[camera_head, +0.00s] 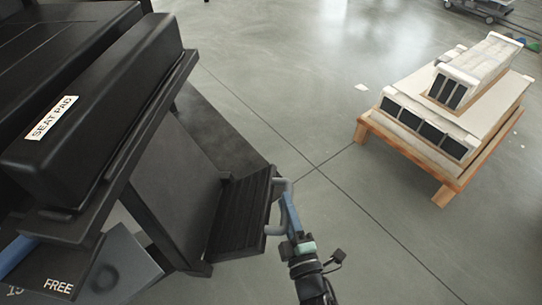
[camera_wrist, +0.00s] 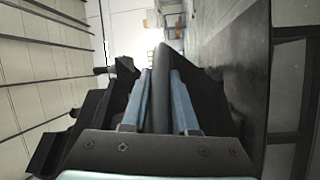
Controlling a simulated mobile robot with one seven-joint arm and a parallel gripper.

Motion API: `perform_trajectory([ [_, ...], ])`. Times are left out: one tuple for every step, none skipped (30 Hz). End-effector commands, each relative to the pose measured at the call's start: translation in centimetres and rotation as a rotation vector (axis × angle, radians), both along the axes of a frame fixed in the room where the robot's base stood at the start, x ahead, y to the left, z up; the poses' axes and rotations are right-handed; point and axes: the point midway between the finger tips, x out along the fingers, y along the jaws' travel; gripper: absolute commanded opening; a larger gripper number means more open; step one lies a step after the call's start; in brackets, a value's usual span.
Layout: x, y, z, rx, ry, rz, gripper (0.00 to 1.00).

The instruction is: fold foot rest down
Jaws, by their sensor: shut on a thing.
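The foot rest (camera_head: 240,213) is a black ribbed plate low on the front of the black chair-like unit, in the middle of the head view. It juts out from the upright black panel (camera_head: 176,190) behind it. A grey handle (camera_head: 283,181) is on its outer edge. My gripper (camera_head: 287,200) is shut on this handle, with its blue fingers reaching it from below right in the picture. In the wrist view the two blue fingers (camera_wrist: 160,85) stand either side of a dark bar, with black parts of the unit around them. The contact itself is partly hidden.
A black pad labelled SEAT PAD (camera_head: 95,100) lies above the foot rest. A wooden pallet (camera_head: 450,185) with pale boxed units stands at right. Grey floor between is clear.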

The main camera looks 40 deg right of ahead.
Motion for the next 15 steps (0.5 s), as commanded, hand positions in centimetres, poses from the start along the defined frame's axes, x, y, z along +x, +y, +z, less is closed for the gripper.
perform_trajectory([
  [-0.4,-0.4,-2.1,0.032,-0.030,0.000,0.00],
  [-0.6,-0.6,-2.6,0.053,-0.049,0.000,0.00],
  [-0.8,-0.8,-3.4,0.078,-0.074,0.000,0.00],
  [-1.0,-1.0,-3.9,0.097,-0.091,0.000,0.00],
  [-1.1,-1.2,-4.4,0.117,-0.111,-0.001,0.00],
  [-1.3,-1.4,-5.1,0.142,-0.135,0.000,0.00],
  [-1.5,-1.6,-5.7,0.162,-0.152,0.000,0.00],
  [-1.6,-1.7,-6.2,0.181,-0.170,0.000,0.00],
  [-1.8,-1.9,-7.0,0.206,-0.194,0.001,0.00],
  [-1.9,-2.0,-7.5,0.226,-0.212,0.001,0.00],
  [-2.0,-2.1,-8.0,0.244,-0.228,0.001,0.00],
  [-2.1,-2.2,-8.6,0.267,-0.251,0.001,0.00],
  [-2.2,-2.3,-9.1,0.285,-0.267,0.000,0.00],
  [-2.2,-2.4,-9.6,0.301,-0.282,0.000,0.00],
  [-2.3,-2.5,-10.1,0.323,-0.304,0.001,0.00],
])
